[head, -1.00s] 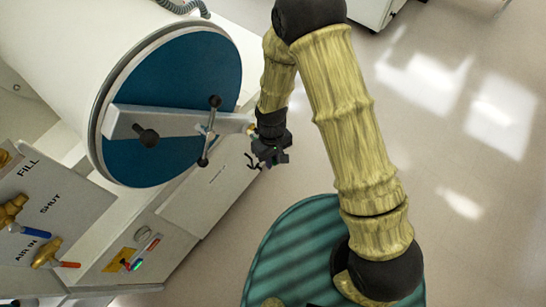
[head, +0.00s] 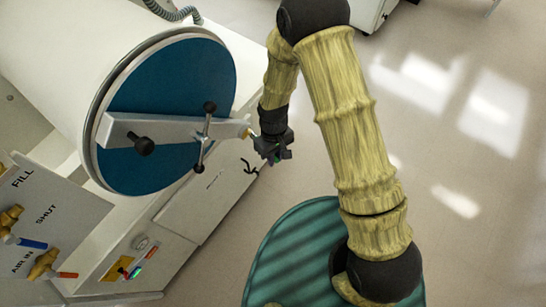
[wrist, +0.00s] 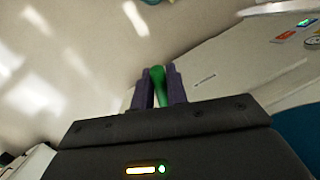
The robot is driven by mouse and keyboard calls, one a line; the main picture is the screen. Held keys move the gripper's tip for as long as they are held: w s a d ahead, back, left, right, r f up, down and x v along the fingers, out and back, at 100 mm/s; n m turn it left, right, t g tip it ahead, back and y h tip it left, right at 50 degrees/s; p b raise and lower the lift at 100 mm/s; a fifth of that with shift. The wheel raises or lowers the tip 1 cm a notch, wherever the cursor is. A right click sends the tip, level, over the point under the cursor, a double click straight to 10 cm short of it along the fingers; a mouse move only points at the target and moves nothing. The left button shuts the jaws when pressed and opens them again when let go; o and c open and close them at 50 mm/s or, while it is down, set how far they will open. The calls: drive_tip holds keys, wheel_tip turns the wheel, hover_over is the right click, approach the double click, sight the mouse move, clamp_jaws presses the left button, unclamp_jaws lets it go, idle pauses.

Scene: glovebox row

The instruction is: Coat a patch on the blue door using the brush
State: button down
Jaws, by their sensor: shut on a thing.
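The blue door (head: 183,80) is a round disc on the end of a white cylinder at the left of the head view. A grey bar with a dark knob and a cross handle (head: 205,135) runs across it. My gripper (head: 272,158) is just right of the bar's end, apart from the blue face. In the wrist view my gripper (wrist: 159,88) is shut on a green handle (wrist: 159,86) between its purple fingers. I take this for the brush; its bristles are hidden. A corner of the blue door also shows in the wrist view (wrist: 302,122).
A valve panel (head: 70,215) with brass valves and labels stands at the lower left. Open floor (head: 450,150) lies to the right.

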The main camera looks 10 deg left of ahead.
drive_tip(key=shift+s, duration=0.1)
drive_tip(key=shift+s+a, duration=0.3)
drive_tip(key=shift+s, duration=0.35)
drive_tip(key=shift+s+a, duration=0.3)
drive_tip(key=shift+s, duration=0.3)
drive_tip(key=shift+w+d, duration=0.3)
drive_tip(key=shift+w, duration=0.4)
drive_tip(key=shift+w+d, duration=0.3)
drive_tip(key=shift+w, duration=0.3)
drive_tip(key=shift+s+a, duration=0.3)
drive_tip(key=shift+s, duration=0.35)
drive_tip(key=shift+s+a, duration=0.3)
drive_tip(key=shift+s, duration=0.35)
drive_tip(key=shift+w, duration=0.15)
